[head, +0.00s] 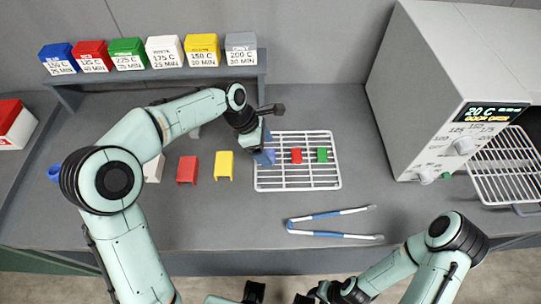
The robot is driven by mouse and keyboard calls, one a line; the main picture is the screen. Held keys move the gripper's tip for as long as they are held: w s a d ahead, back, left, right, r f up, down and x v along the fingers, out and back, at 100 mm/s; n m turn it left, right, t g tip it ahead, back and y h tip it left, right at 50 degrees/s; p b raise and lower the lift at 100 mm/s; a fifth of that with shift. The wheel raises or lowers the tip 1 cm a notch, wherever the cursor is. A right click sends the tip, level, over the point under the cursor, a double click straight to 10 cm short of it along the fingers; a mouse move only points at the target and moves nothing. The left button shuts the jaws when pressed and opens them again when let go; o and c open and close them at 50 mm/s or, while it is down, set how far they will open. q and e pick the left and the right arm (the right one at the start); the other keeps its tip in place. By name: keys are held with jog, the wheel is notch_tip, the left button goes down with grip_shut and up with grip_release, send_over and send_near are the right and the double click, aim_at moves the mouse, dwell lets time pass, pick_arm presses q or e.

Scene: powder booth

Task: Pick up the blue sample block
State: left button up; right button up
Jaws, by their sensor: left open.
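The blue sample block (270,154) lies near the left side of the white wire rack (297,187), in a row with a red block (296,155) and a green block (322,154). My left gripper (265,132) is open, at the rack's upper left, with a dark finger over or beside the blue block. The finger hides part of the block, and I cannot tell whether they touch. My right gripper (325,294) is at the bottom edge, partly cut off, and its jaw state is unclear.
Blue-and-grey tongs (330,215) lie in front of the rack. Red (187,169) and yellow (224,165) pieces stand to its left. An oven (440,100) stands at right, with another rack (505,165). Several labelled boxes line the back shelf (165,75).

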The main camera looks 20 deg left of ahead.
aim_at(271, 157)
pick_arm(q)
jog(key=shift+x, duration=1.25)
jog(key=shift+w, duration=0.1)
jog(key=c, duration=1.2)
